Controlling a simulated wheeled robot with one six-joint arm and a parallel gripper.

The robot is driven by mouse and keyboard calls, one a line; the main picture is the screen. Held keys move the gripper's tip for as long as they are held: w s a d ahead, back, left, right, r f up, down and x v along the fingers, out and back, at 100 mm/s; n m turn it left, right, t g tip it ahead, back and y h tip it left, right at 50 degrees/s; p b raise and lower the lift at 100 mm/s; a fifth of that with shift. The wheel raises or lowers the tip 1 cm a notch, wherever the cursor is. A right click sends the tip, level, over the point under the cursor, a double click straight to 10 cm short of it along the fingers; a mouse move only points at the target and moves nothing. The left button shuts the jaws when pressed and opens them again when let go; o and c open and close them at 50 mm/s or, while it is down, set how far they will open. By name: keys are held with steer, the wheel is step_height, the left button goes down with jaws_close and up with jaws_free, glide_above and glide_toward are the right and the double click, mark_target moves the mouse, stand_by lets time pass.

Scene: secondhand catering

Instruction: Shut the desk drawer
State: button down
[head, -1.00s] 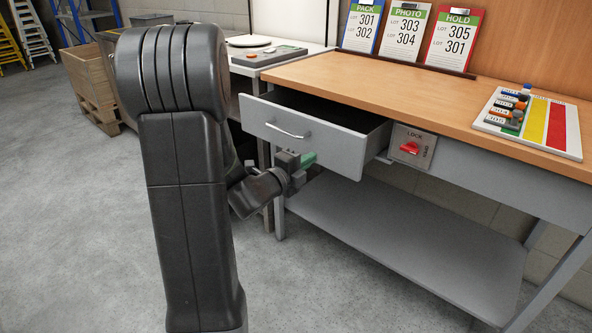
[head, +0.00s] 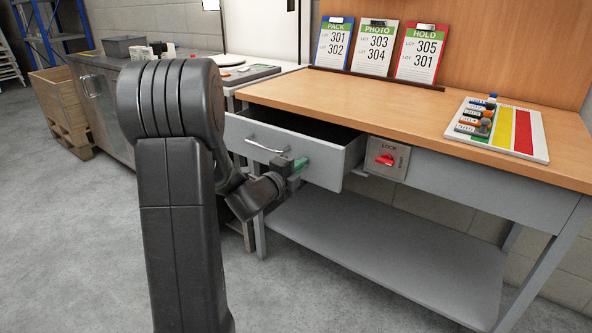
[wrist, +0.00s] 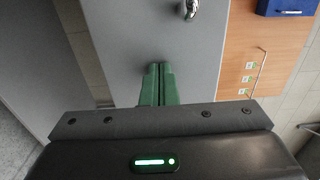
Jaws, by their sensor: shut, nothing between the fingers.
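The grey desk drawer (head: 270,148) stands pulled out of the wooden-topped desk (head: 400,98), with a dark gap above its front. Its silver bar handle (head: 266,145) is on the front panel; one end of the handle shows in the wrist view (wrist: 190,9). My gripper (head: 300,163) is at the right part of the drawer front, below and right of the handle. In the wrist view the green fingers (wrist: 160,68) are together and empty, pointing at the grey panel (wrist: 145,40). I cannot tell whether the tips touch it.
A red switch on a lock plate (head: 387,159) is right of the drawer. Lot cards (head: 375,48) and a board with coloured strips (head: 500,128) are on the desk. A lower shelf (head: 390,260) spans beneath. Grey floor (head: 85,240) is clear at left.

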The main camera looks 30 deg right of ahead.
steer(key=b+x, duration=0.1)
steer(key=x, duration=1.1)
steer(key=shift+w+d, duration=0.1)
steer(key=shift+d, duration=0.15)
steer(key=shift+w+d, duration=0.15)
steer(key=shift+d, duration=0.15)
steer(key=shift+d+r, duration=0.1)
steer(key=shift+r, duration=0.15)
steer(key=shift+r, duration=0.1)
